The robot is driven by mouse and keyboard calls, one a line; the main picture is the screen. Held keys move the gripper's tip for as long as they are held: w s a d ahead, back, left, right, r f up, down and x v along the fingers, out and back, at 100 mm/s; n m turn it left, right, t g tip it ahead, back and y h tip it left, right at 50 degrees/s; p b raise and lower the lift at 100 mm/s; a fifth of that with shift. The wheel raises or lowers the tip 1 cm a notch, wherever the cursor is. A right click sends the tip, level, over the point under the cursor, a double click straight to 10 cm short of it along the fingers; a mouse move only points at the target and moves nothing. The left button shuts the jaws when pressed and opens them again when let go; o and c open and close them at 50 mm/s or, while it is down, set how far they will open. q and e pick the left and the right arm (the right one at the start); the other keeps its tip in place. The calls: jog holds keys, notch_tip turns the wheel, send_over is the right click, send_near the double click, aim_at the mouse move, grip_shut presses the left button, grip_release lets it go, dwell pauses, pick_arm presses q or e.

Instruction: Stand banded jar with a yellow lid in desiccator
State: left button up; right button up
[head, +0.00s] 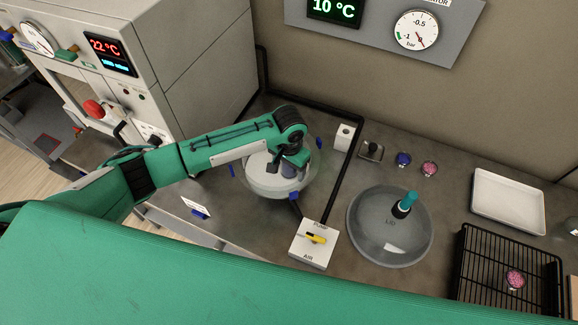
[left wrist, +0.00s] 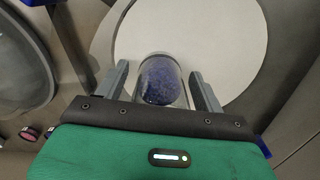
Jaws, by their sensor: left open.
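The desiccator base (head: 262,185) is a round vessel with a pale plate inside, open at the top. The plate (left wrist: 240,30) also fills much of the left wrist view. My left gripper (head: 290,165) is over the plate, pointing down. In the left wrist view its two fingers stand apart on either side of a clear jar (left wrist: 160,82) with dark blue grains, with a small gap showing at each side. The jar is over the plate; I cannot tell whether its base touches it. Its band and a yellow lid do not show. My right gripper is not in view.
The domed desiccator lid (head: 375,240) with a teal-topped knob lies on the bench. Small blue (head: 403,159) and pink (head: 429,168) dishes, a white tray (head: 510,205) and a black wire rack (head: 480,262) stand right.

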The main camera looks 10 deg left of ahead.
pick_arm(q)
notch_tip(320, 180, up, 12)
jog(key=b, duration=0.2)
dwell(0.7)
